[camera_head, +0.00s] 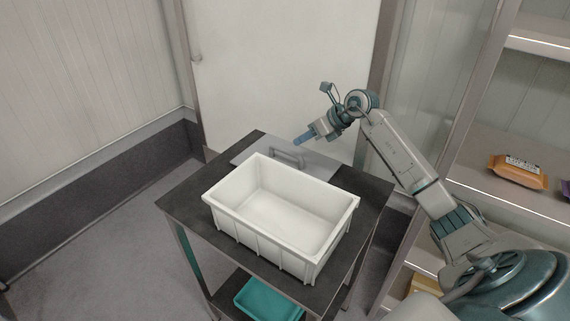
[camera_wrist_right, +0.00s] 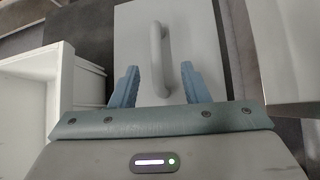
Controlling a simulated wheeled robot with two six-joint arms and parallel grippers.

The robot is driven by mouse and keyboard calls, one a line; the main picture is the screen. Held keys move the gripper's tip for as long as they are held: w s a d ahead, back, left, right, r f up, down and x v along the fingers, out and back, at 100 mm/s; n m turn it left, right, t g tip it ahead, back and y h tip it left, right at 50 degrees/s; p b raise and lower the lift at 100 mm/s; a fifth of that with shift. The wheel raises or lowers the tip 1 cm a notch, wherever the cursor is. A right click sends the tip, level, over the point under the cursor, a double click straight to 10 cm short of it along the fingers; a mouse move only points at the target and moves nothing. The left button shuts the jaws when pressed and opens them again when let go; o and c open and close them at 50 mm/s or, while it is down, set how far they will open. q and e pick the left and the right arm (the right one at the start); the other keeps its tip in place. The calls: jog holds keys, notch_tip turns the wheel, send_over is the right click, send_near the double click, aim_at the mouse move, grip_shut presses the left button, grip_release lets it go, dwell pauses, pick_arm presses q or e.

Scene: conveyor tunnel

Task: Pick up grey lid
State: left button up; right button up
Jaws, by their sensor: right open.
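The grey lid (camera_head: 316,164) is a flat plate with a raised handle (camera_head: 287,157). It lies on the dark table top behind the white crate, and the crate hides part of it. In the right wrist view the lid (camera_wrist_right: 192,30) lies ahead of the jaws, with its handle (camera_wrist_right: 157,58) standing between the two blue fingers. My right gripper (camera_head: 300,140) is above the lid, close to the handle. In the wrist view the right gripper (camera_wrist_right: 160,85) is open, with a gap on each side of the handle. My left gripper is not in view.
An open, empty white crate (camera_head: 230,222) stands on the dark table (camera_head: 184,205), directly in front of the lid. A teal tray (camera_head: 262,298) is on the lower shelf. A shelving unit at the right holds an orange packet (camera_head: 517,171). A pale door (camera_head: 280,75) is behind the table.

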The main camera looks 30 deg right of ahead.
aim_at(287, 151)
jog(key=x, duration=0.3)
jog(key=shift+w+a+f+p, duration=0.1)
jog(key=shift+w+a+p, duration=0.05)
jog(key=shift+p, duration=0.2)
jog(key=shift+w+a+f+p, duration=0.2)
jog(key=shift+a+f+p, duration=0.1)
jog(key=shift+f, duration=0.1)
jog(key=x, duration=0.1)
jog(key=p+x, duration=0.1)
jog(key=x, duration=0.2)
jog(key=shift+s+a+f+p, duration=0.15)
jog(key=shift+s+f+p, duration=0.15)
jog(key=shift+f+p, duration=0.1)
jog(key=shift+w+f, duration=0.1)
jog(key=shift+f, duration=0.1)
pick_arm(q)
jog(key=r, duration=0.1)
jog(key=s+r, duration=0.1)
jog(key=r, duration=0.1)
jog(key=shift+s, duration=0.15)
pick_arm(e)
jog(key=shift+r, duration=0.1)
grip_shut()
